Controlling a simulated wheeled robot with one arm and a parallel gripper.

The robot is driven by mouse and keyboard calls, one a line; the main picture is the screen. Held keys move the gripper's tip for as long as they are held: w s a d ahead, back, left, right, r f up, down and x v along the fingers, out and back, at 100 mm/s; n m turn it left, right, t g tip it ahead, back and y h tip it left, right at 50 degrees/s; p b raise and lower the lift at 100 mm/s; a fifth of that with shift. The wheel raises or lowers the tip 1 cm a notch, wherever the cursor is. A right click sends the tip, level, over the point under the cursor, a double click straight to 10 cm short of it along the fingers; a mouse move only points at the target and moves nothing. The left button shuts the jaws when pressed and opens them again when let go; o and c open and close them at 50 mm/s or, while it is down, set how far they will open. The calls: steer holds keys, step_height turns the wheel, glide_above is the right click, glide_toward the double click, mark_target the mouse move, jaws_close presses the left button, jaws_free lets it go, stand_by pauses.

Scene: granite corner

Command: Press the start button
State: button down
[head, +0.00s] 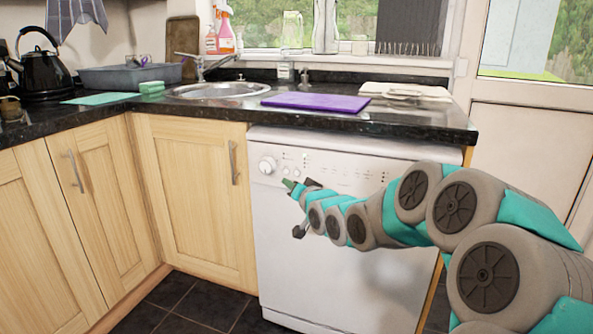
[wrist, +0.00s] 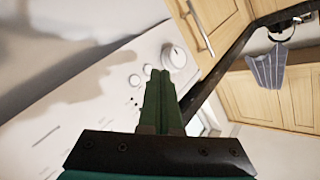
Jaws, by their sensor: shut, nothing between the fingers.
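The white dishwasher (head: 335,240) stands under the worktop, its door closed. Its control panel (head: 340,172) has a round dial (head: 267,165) at the left end and several small buttons and marks to the right. Which one is the start button, I cannot tell. My gripper (head: 289,183) is in front of the panel's left part, just right of and below the dial. In the wrist view its green fingers (wrist: 158,75) are together and empty, pointing toward the panel. The dial (wrist: 174,56) and a small round button (wrist: 134,80) show near the tips. Contact cannot be told.
The dark worktop (head: 200,103) overhangs the panel. A purple board (head: 317,102) and a folded cloth (head: 405,91) lie above the dishwasher. A sink (head: 218,90) is to the left. Wooden cupboards (head: 190,190) stand left of the dishwasher. The tiled floor (head: 185,305) in front is clear.

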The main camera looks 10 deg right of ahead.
mark_target(288, 173)
steer(key=w+d+p, duration=0.1)
steer(key=w+d, duration=0.1)
steer(key=w, duration=0.1)
steer(key=shift+w+p, duration=0.2)
steer(key=shift+p, duration=0.15)
steer(key=shift+w, duration=0.15)
stand_by(1.8)
steer(key=shift+w+d+f+p, duration=0.1)
steer(key=shift+w+d+p, duration=0.1)
steer(key=shift+p, duration=0.15)
